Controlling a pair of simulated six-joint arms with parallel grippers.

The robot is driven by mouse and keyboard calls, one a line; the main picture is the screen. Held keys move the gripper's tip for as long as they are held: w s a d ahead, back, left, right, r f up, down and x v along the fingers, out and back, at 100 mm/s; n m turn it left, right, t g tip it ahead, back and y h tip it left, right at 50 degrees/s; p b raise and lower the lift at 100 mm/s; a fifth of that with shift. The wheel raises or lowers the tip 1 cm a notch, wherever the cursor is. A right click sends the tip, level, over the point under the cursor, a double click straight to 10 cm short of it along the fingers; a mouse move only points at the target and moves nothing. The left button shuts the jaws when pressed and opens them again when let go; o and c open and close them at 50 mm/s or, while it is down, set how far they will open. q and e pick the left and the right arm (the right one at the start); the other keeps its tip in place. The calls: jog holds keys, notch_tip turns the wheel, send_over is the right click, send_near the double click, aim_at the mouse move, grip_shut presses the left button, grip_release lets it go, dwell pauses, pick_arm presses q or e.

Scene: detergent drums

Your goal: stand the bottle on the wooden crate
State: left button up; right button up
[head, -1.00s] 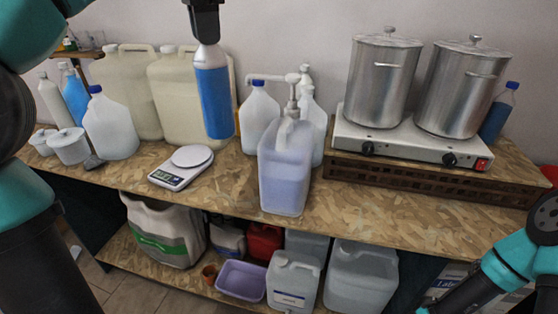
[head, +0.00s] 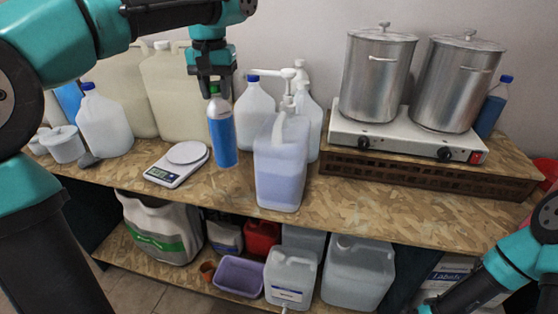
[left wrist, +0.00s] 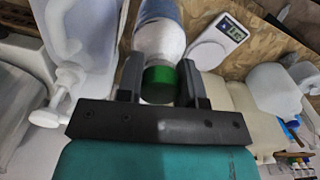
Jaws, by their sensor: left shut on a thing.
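The bottle (head: 221,139) is blue with a pale shoulder and a green cap, and hangs upright under my left gripper (head: 211,86). The gripper is shut on its top. Its base is close to the worktop between the scale and a jug; I cannot tell whether it touches. In the left wrist view, the green cap (left wrist: 159,84) sits between the fingers. The wooden crate (head: 425,178) is low and slatted, at the right of the worktop, well away from the bottle. My right forearm shows at the lower right; its gripper is out of view.
A hot plate (head: 405,136) with two steel pots covers much of the crate, and a blue bottle (head: 492,108) stands at its right end. A lilac-filled jug (head: 281,170) and white jugs stand between the held bottle and the crate. A scale (head: 178,164) lies left.

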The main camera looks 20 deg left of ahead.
aim_at(216, 123)
pick_arm(q)
jog(key=a+f+n, duration=0.1)
jog(key=f+n, duration=0.1)
jog(key=f, duration=0.1)
jog(key=w+a+f+n, duration=0.1)
jog(key=f+n, duration=0.5)
jog(key=f, duration=0.1)
jog(key=shift+w+a, duration=0.3)
jog(key=shift+a, duration=0.1)
jog(key=w+a+f, duration=0.1)
jog(key=w+a, duration=0.8)
jog(key=w, duration=0.4)
jog(key=shift+a+f, duration=0.15)
jog(key=shift+a, duration=0.1)
jog(key=shift+s, duration=0.1)
jog(key=shift+f, duration=1.9)
